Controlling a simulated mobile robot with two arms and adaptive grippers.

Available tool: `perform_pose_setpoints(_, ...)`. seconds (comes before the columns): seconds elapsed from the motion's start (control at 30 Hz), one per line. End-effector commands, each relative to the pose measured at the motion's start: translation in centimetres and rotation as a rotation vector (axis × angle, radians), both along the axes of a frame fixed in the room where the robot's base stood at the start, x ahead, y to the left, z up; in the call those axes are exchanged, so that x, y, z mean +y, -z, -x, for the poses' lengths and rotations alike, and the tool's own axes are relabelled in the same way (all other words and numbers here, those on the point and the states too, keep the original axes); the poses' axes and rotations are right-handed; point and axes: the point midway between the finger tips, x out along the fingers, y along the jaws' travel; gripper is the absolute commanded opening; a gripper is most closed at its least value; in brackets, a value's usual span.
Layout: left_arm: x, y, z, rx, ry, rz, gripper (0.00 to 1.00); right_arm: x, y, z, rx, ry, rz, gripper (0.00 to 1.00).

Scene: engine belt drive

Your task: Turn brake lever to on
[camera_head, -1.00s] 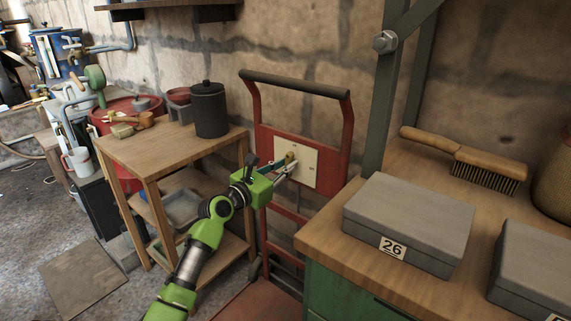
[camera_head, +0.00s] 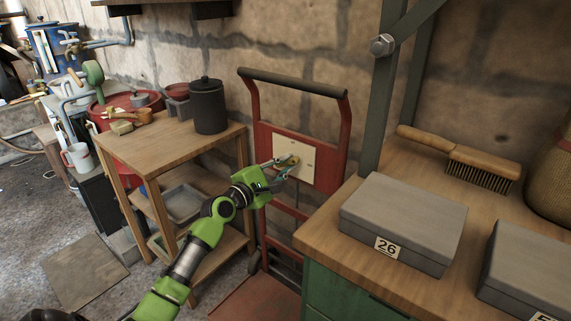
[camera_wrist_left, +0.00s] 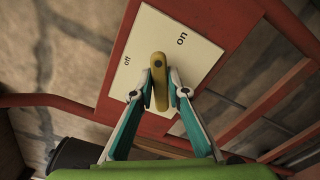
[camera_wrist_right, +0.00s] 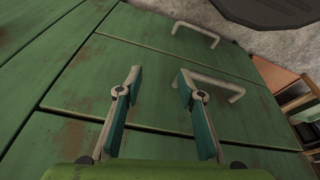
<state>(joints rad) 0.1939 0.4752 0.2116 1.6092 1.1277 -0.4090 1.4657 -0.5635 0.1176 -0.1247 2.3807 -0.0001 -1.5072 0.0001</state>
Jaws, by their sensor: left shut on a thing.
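The brake lever (camera_wrist_left: 160,80) is a small yellow handle on a cream plate (camera_wrist_left: 190,50) marked "off" at left and "on" at upper right in the left wrist view. It lies between the two labels, pointing up in that view. The plate (camera_head: 308,165) also shows in the head view, on a red hand-truck frame. My left gripper (camera_wrist_left: 161,88) has its fingertips on both sides of the lever and is shut on it. It also shows in the head view (camera_head: 288,164), partly covering the lever. My right gripper (camera_wrist_right: 158,80) is open and empty, facing green drawers.
A wooden shelf table (camera_head: 160,150) with a dark canister (camera_head: 208,108) stands left of the frame. A workbench (camera_head: 330,235) with grey boxes (camera_head: 403,222) and a brush (camera_head: 465,160) is at right. Drawer handles (camera_wrist_right: 222,82) are near the right gripper.

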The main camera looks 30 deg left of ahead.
Motion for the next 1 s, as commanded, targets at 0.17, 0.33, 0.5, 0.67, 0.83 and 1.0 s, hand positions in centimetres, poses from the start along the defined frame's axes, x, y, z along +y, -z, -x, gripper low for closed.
perform_pose_setpoints(0.17, -0.1, 0.3, 0.0, -0.012, 0.001, -0.168, 0.0, 0.0, -0.5, 0.2, -0.002, 0.001, -0.001, 0.35)
perform_pose_setpoints(0.33, -0.1, 0.4, 0.0, -0.023, 0.001, -0.309, 0.0, 0.0, -1.4, 0.4, -0.007, 0.001, -0.001, 0.35)
perform_pose_setpoints(0.5, -0.2, 0.5, 0.0, -0.031, 0.001, -0.421, 0.0, -0.1, -2.3, 1.0, -0.007, 0.002, -0.002, 0.35)
perform_pose_setpoints(0.67, -0.2, 0.5, 0.0, -0.037, 0.001, -0.496, 0.0, -0.1, -2.1, 1.0, -0.006, 0.001, 0.0, 0.35)
perform_pose_setpoints(0.83, -0.2, 0.5, 0.0, -0.042, 0.001, -0.542, 0.0, -0.2, -1.8, 1.1, -0.002, 0.001, 0.002, 0.35)
perform_pose_setpoints(1.0, -0.2, 0.5, 0.0, -0.043, 0.001, -0.56, 0.0, -0.3, -1.8, 1.0, -0.006, 0.0, 0.003, 0.35)
